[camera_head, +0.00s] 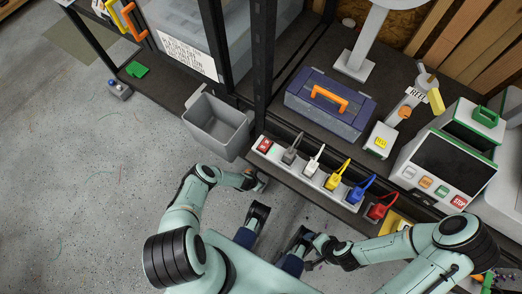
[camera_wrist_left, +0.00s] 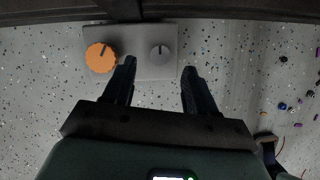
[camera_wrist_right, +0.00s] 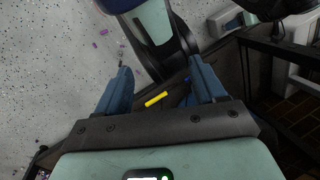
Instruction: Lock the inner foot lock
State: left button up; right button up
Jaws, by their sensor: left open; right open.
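A grey plate (camera_wrist_left: 145,67) on the floor carries a large orange knob (camera_wrist_left: 101,57) and a smaller grey knob (camera_wrist_left: 160,52) in the left wrist view. I cannot tell which is the inner foot lock. My left gripper (camera_wrist_left: 159,66) is open and empty, with the grey knob seen between its fingertips. Its left fingertip appears beside the orange knob's right edge; contact cannot be told. In the head view my left wrist is low by the shelf's front edge. My right gripper (camera_wrist_right: 160,65) is open and empty, with a yellow bar (camera_wrist_right: 156,99) beyond its fingers.
A dark shelf bar (camera_wrist_left: 220,11) runs just beyond the plate. A power strip (camera_head: 310,172) with several coloured plugs lies along the shelf front. The floor at left is open.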

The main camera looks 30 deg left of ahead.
pick_arm(q)
jog(key=b+x, duration=0.2)
jog(key=x, duration=0.2)
jog(key=shift+f, duration=0.15)
jog(key=shift+w+f+b, duration=0.15)
jog(key=shift+f+b, duration=0.05)
jog(key=shift+b, duration=0.2)
pick_arm(e)
jog(key=w+d+f+t+h, duration=0.1)
jog(key=w+d+f+t, duration=0.1)
jog(key=w+f, duration=0.2)
jog(key=shift+w+d+m, duration=0.3)
jog(key=shift+w+d, duration=0.05)
jog(key=shift+w, duration=0.45)
jog(key=shift+f, duration=0.1)
